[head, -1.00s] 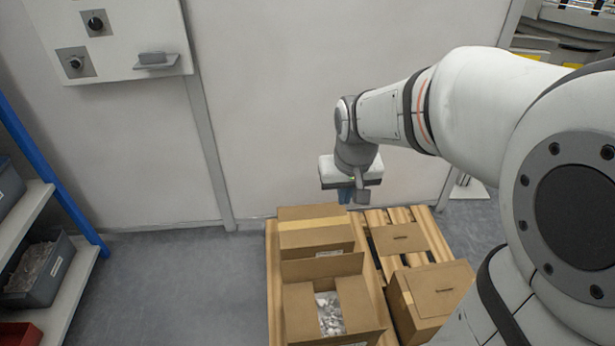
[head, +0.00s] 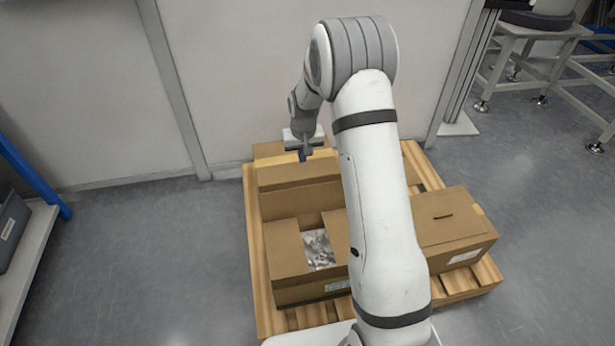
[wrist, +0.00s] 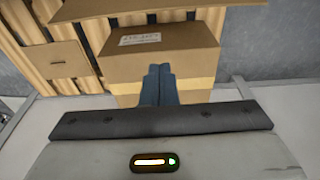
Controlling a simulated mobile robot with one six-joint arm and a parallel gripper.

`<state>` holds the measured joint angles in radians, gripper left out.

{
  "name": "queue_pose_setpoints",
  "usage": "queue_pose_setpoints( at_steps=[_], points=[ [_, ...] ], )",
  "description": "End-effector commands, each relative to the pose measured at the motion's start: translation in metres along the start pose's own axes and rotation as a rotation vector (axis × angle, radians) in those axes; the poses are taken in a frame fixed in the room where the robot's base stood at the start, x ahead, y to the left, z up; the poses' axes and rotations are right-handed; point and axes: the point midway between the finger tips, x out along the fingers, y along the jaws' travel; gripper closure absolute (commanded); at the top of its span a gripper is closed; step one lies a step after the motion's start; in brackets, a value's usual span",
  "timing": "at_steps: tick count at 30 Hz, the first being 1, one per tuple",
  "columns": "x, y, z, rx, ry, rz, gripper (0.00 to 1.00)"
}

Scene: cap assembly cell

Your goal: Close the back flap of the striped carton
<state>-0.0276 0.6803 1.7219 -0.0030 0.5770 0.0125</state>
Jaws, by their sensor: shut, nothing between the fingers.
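The open carton (head: 285,291) stands at the front of the pallet, with grey-white contents inside. I cannot make out stripes on it. Its back flap (head: 295,205) stands up; its side flaps (head: 287,247) lie spread outward. In the wrist view the flap (wrist: 180,7) shows as a brown strip along the top. My gripper (head: 303,156) is behind the flap, above a closed taped carton. Its blue fingers (wrist: 160,70) are together and empty, apart from the flap. My arm hides the right part of the open carton.
The closed taped carton (wrist: 180,46), with a white label, stands behind the open one. Another closed carton (head: 450,216) stands to the right on the wooden pallet (head: 252,230). A wall (head: 240,75) rises close behind. Floor at left is clear.

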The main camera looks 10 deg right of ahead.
Motion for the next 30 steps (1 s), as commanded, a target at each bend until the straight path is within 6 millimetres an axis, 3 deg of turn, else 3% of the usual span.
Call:
queue_pose_setpoints(
  at_steps=[15, 22, 30],
  points=[
    [0.103, -0.001, 0.001, -0.001, -0.002, 0.0, 1.0],
    [0.086, -0.001, 0.029, -0.001, 0.001, 0.0, 1.0],
    [0.082, -0.001, 0.038, -0.001, 0.0, 0.0, 1.0]
  ],
)
